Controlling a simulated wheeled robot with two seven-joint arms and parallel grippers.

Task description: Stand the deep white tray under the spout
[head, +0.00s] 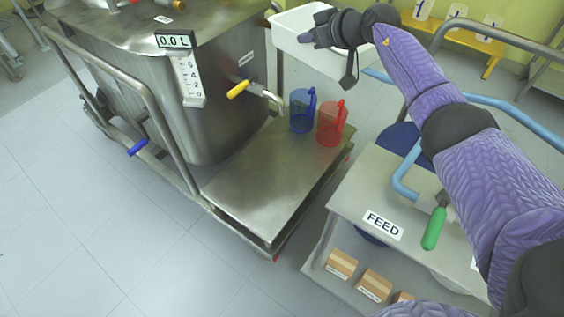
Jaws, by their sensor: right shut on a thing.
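The deep white tray (290,37) is at the top of the head view, held up beyond the steel vessel's right side. My right gripper (320,30) is shut on the tray, and the gripper and wrist cover part of it. The spout (272,97) comes out of the vessel's lower right side, beside a yellow valve handle (238,89). The tray is apart from the spout, behind it and to its right in the picture. A blue jug (302,110) and a red jug (331,123) stand on the steel platform near the spout. My left gripper is out of view.
The steel vessel (225,120) has a display reading 0.0 L (174,40). The steel platform (255,190) is bare in front of the jugs. A FEED cart (350,195) with a green-handled tool (434,228) stands at right. A yellow bench (480,45) is behind.

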